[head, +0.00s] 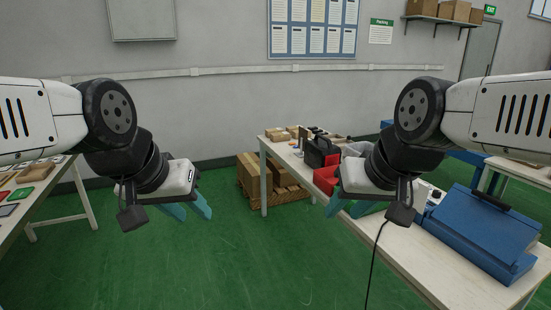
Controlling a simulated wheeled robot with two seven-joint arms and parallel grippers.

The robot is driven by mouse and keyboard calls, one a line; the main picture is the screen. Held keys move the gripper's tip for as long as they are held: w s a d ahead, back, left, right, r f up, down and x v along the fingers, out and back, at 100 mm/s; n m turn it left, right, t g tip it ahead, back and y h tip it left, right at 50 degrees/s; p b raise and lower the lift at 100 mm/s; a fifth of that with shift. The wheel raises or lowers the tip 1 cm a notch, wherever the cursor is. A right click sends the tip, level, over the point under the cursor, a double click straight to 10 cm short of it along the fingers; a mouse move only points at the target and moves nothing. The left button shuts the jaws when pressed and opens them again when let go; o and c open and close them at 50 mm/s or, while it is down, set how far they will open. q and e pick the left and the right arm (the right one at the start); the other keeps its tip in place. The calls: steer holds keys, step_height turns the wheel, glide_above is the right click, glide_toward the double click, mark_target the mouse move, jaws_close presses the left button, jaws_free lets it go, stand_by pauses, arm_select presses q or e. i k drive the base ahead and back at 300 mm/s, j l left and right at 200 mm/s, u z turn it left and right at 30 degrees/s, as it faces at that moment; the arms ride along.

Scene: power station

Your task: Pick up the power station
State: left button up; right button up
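A black box with a top handle (317,152), which looks like the power station, stands on the white workbench (400,252) near its left edge. My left gripper (189,209) hangs over the green floor, left of the bench and well apart from the box. Its teal fingers are spread and hold nothing. My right gripper (350,208) is in front of the bench, below and right of the box in the picture. Its teal fingers are spread with nothing seen between them.
A red bin (326,178) and a grey bin (357,149) sit beside the black box. A large blue case (480,235) takes up the bench's right part. Cardboard boxes (250,172) stand on a pallet behind. Another table (50,195) is at left. The middle floor is clear.

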mark_target(321, 153)
steer(key=i+u, duration=0.2)
steer(key=i, duration=1.05)
steer(key=i+z, duration=0.4)
steer(key=i+j+z, duration=0.1)
steer(key=i+z, duration=0.2)
steer(key=z, duration=0.15)
steer(key=i+z, duration=0.2)
steer(key=z, duration=0.15)
steer(key=i+z, duration=0.45)
steer(key=z, duration=0.2)
